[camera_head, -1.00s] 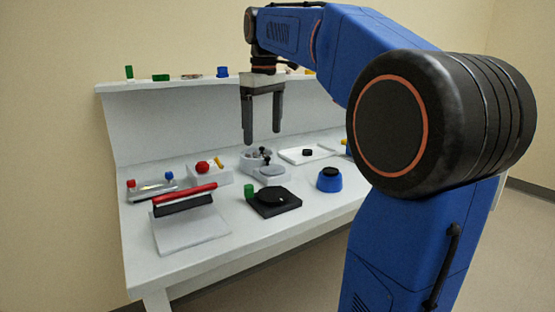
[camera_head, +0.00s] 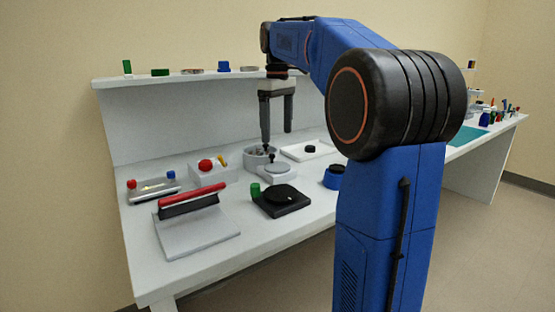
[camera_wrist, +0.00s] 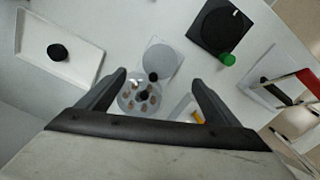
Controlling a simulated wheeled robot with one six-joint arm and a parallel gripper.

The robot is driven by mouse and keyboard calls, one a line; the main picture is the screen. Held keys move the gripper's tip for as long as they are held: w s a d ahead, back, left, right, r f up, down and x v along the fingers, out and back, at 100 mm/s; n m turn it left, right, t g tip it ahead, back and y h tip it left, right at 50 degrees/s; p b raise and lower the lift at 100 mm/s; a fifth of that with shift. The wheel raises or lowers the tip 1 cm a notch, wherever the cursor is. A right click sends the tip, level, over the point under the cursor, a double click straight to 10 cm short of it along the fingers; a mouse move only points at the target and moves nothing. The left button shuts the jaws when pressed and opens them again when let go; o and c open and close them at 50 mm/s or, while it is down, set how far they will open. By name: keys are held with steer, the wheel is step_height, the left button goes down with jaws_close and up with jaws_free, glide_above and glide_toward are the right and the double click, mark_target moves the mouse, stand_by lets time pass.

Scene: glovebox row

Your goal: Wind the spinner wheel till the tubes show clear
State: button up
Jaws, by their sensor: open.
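The spinner (camera_head: 259,162) is a round grey drum on the bench, with a light wheel (camera_head: 277,171) in front of it and small black knobs on top. In the wrist view the drum (camera_wrist: 132,106) holds several brownish tubes (camera_wrist: 153,99) around a dark hub. The pale wheel (camera_wrist: 159,60) sits beside it, with a black knob (camera_wrist: 153,77) near its rim. My gripper (camera_head: 277,138) is open and empty above the spinner, pointing down. In the wrist view my gripper (camera_wrist: 158,77) has its fingers spread on either side of the wheel's knob. One finger partly hides the drum in the head view.
A black dial plate with a green knob (camera_head: 282,202), a blue round pot (camera_head: 334,177), a white tray (camera_head: 311,151) and a red-handled press (camera_head: 196,235) stand around. A red-knobbed box (camera_head: 211,173) is to the left. A shelf (camera_head: 180,77) runs behind.

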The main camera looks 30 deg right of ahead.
mark_target(277, 166)
step_height(277, 166, down, 10)
steer(key=shift+f, duration=0.1)
stand_by(0.4)
steer(key=c, duration=1)
